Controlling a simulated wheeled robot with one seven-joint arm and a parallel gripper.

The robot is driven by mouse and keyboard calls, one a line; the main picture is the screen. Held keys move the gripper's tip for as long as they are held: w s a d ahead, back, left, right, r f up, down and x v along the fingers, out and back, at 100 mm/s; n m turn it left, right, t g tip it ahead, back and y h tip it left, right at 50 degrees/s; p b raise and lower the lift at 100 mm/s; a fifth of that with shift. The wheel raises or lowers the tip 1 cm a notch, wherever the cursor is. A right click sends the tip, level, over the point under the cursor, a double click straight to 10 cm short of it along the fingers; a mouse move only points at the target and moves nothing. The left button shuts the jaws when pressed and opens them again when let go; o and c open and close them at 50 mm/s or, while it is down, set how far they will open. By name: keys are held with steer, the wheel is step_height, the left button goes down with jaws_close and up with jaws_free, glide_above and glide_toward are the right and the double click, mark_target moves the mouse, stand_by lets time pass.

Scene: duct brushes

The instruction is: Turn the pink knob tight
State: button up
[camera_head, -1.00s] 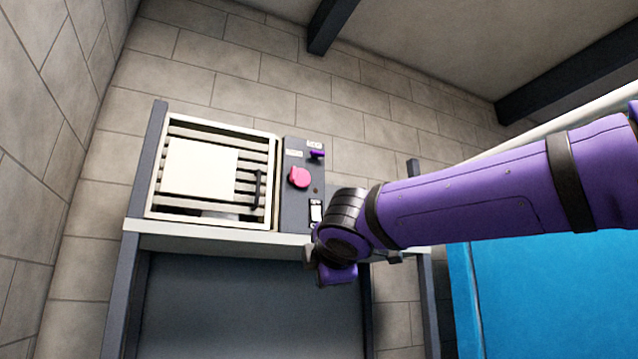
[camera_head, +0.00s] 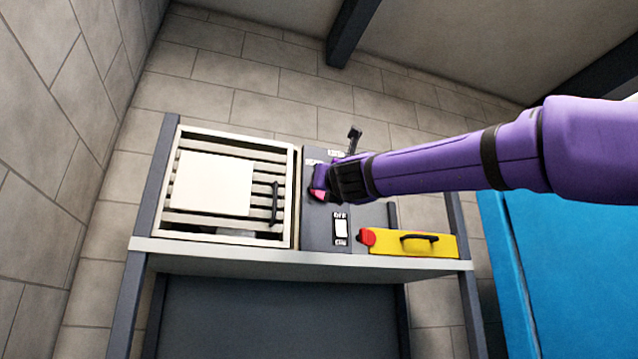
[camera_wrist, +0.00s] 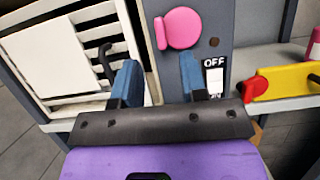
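The pink knob (camera_wrist: 181,28) is a round disc with a small tab on its left side, mounted on the grey control panel (camera_wrist: 215,20). In the head view only a sliver of the pink knob (camera_head: 318,195) shows; my wrist hides the rest. My gripper (camera_wrist: 158,73) has two blue fingers spread apart with nothing between them. The fingertips lie just below the knob in the wrist view, the right one nearly under it. The gap to the panel is hard to judge.
A white switch (camera_wrist: 213,80) marked OFF sits below the knob. A louvred vent with a white frame (camera_head: 292,190) and a dark handle stands left. A yellow case (camera_head: 430,243) with a red end lies right on the shelf (camera_head: 300,262). A blue surface (camera_head: 570,270) fills the lower right.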

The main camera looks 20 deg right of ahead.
steer(key=x, duration=0.8)
steer(key=shift+w, duration=0.2)
steer(key=shift+c, duration=0.4)
jaws_close()
